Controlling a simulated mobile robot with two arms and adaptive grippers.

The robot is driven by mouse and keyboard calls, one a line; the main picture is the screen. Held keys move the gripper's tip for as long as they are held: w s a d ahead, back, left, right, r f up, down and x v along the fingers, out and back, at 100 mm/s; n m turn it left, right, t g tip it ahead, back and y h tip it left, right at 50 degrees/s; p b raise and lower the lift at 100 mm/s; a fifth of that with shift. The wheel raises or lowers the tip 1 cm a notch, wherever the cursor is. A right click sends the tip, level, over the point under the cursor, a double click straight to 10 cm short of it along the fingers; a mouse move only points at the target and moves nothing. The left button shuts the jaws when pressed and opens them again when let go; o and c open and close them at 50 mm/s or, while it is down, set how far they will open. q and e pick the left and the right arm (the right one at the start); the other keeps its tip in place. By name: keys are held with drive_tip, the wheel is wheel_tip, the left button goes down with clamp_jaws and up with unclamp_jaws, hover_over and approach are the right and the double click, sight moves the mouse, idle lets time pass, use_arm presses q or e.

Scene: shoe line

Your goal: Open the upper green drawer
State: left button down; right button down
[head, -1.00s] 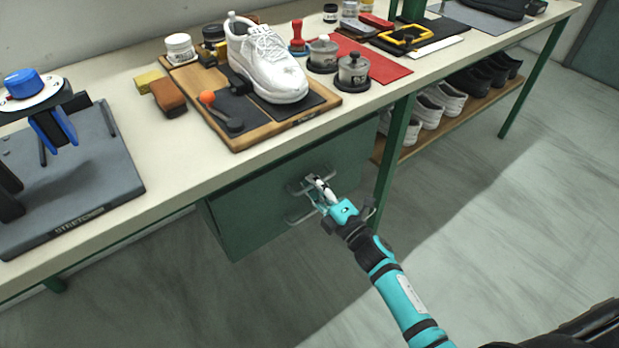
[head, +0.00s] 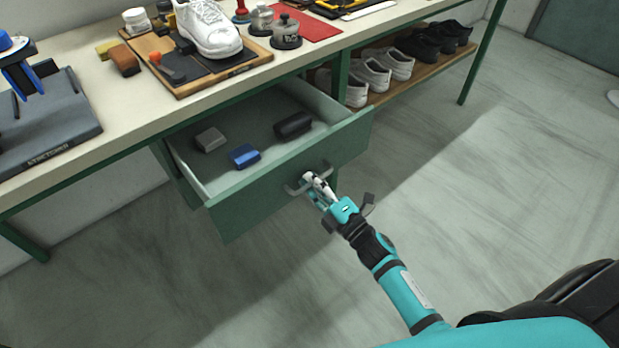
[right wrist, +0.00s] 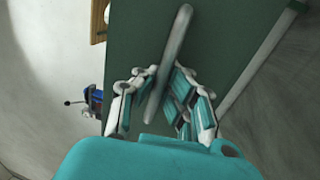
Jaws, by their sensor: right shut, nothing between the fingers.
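The upper green drawer (head: 265,185) under the bench is pulled out in the head view, and its inside shows. Its grey bar handle (head: 293,190) is on the front panel. My right gripper (head: 314,184) is at this handle, its fingers shut. In the right wrist view the handle (right wrist: 171,60) runs across between the finger pads of my right gripper (right wrist: 158,98), close to the green front. I cannot tell how firmly they touch. The lower drawer is hidden behind the open front. My left gripper is out of view.
The drawer holds a grey block (head: 210,139), a blue block (head: 245,156) and a dark case (head: 293,125). A white shoe (head: 208,28) stands on a wooden board on the bench (head: 120,135). Shoes line a low shelf (head: 425,82). The floor in front is clear.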

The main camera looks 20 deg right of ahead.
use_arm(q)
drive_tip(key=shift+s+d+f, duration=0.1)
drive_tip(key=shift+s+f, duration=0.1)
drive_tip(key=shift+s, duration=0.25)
use_arm(e)
drive_tip(key=shift+s+d+f, duration=0.1)
drive_tip(key=shift+s+d, duration=0.15)
drive_tip(key=shift+s, duration=0.45)
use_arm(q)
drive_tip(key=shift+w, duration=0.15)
use_arm(e)
drive_tip(key=c, duration=2)
unclamp_jaws()
drive_tip(key=o, duration=0.6)
drive_tip(key=v, duration=1.2)
